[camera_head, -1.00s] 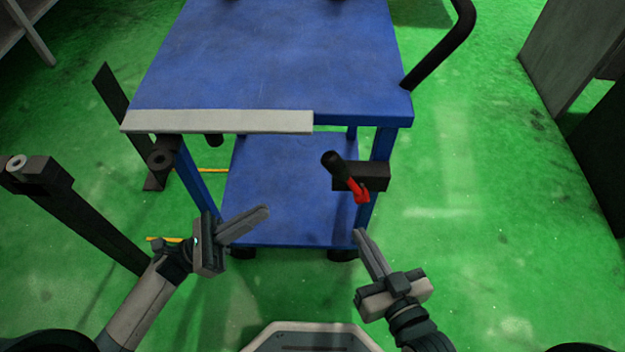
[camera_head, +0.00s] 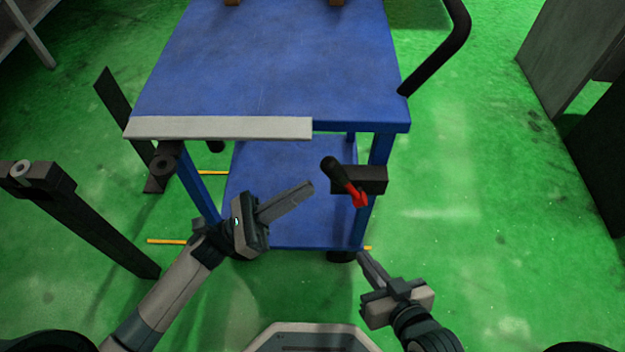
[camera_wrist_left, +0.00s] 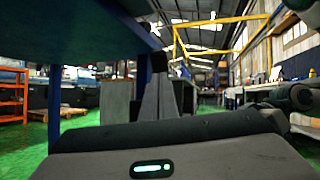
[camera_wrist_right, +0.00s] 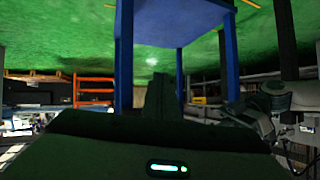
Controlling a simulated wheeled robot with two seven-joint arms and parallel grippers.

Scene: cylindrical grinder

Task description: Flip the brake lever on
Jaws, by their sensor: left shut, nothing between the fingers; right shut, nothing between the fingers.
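The brake lever (camera_head: 344,182) has a black grip and a red base. It is mounted by a dark block (camera_head: 372,180) on the right front leg of a blue cart (camera_head: 270,60), and its grip tilts up to the left. My left gripper (camera_head: 308,187) is shut and empty. In the head view its tips are a little left of the lever, with a gap between. My right gripper (camera_head: 362,257) is shut and empty, below the lever in the head view. The lever is not clearly visible in either wrist view.
The cart has a lower blue shelf (camera_head: 290,215), a pale front strip (camera_head: 220,128) and a black handle (camera_head: 440,50) at the right. A dark post (camera_head: 80,220) stands at the left. Green floor (camera_head: 470,240) is clear to the right.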

